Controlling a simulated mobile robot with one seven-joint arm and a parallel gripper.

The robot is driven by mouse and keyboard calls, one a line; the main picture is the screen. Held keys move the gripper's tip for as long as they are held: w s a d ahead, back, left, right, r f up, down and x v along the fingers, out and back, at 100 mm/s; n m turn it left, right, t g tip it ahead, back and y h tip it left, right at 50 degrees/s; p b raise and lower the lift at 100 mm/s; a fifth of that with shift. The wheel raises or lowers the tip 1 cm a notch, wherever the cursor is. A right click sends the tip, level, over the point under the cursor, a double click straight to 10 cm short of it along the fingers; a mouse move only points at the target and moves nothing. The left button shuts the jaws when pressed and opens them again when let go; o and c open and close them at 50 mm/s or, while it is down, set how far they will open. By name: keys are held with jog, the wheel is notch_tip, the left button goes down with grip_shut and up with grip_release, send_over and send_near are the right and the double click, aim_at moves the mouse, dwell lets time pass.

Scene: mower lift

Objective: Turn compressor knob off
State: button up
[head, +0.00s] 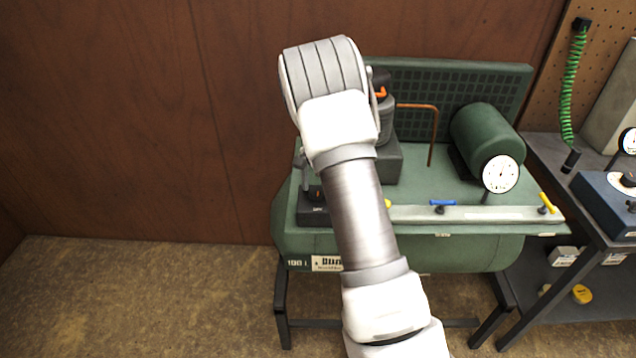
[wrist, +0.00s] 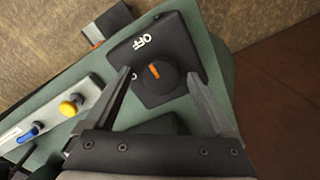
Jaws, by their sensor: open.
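The compressor knob (wrist: 157,78) is a round black dial with an orange pointer mark, on a black switch box (wrist: 165,45) with a white OFF label. In the wrist view the orange mark does not point straight at the OFF label; other lettering is partly hidden by a finger. My gripper (wrist: 160,88) is open, with one finger on each side of the knob; I cannot tell whether they touch it. In the head view the green compressor (head: 410,250) stands ahead, and my arm covers much of its left part. The box (head: 313,208) shows partly beside my arm.
A grey rail (head: 480,213) on the compressor carries a blue-handled valve (head: 443,204) and yellow-handled valves (head: 547,203). A gauge (head: 501,173) and green motor (head: 487,140) stand behind it. A workbench (head: 560,165) is at right, a brown wall (head: 120,110) behind. Floor at left is clear.

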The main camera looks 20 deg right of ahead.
notch_tip(320, 180, up, 17)
jog(key=p, duration=0.1)
jog(key=shift+r, duration=0.2)
dwell(0.5)
